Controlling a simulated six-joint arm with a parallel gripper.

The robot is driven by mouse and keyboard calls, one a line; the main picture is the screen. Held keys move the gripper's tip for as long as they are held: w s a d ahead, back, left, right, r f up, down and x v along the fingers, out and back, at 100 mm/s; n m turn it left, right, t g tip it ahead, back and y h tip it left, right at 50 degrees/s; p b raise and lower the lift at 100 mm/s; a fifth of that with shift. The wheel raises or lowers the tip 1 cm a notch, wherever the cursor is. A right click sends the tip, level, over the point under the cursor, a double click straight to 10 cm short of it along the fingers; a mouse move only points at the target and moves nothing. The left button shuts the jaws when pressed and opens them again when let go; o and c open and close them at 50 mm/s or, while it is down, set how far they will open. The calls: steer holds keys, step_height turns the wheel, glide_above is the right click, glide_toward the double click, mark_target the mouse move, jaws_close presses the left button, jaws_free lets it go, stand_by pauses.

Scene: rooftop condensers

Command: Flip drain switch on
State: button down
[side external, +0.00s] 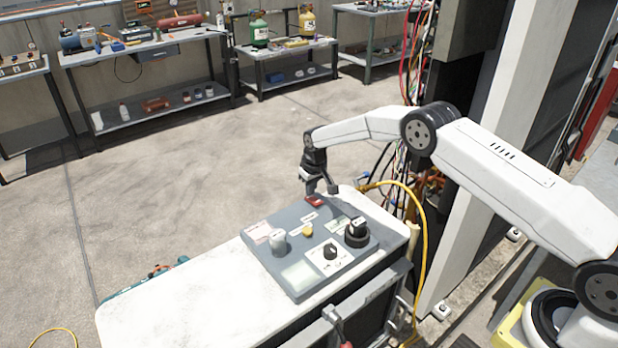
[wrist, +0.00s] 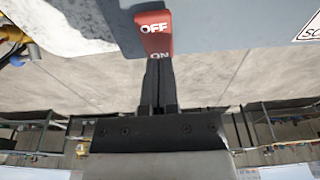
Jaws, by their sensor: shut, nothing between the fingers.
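A red rocker switch (side external: 314,201) sits at the far edge of a grey control panel (side external: 270,254). In the wrist view the red switch (wrist: 153,32) shows large, with OFF and ON in white; the ON end is partly covered by my fingertips. Which way it is tipped I cannot tell. My gripper (side external: 325,190) points down beside the switch at the panel's far edge. In the wrist view my gripper (wrist: 158,62) is shut and empty, its tips at the ON end. Whether they touch the switch is not clear.
The panel also carries a black knob (side external: 330,251), a larger dark rotary knob (side external: 357,233), a yellow button (side external: 307,230) and a pale grey knob (side external: 278,241). It lies on a white bench top (side external: 180,310). A yellow cable (side external: 424,240) and loose wires hang to the right.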

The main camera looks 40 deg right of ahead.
mark_target(311, 198)
steer(key=shift+r, duration=3.05)
steer(key=shift+r, duration=0.15)
steer(key=s+a+r, duration=0.1)
steer(key=s+r, duration=0.3)
steer(key=s, duration=0.4)
steer(key=s+a+r, duration=0.1)
steer(key=s+r, duration=0.4)
steer(key=s, duration=0.2)
steer(key=s+t, duration=0.1)
steer(key=s, duration=2)
steer(key=shift+a, duration=0.25)
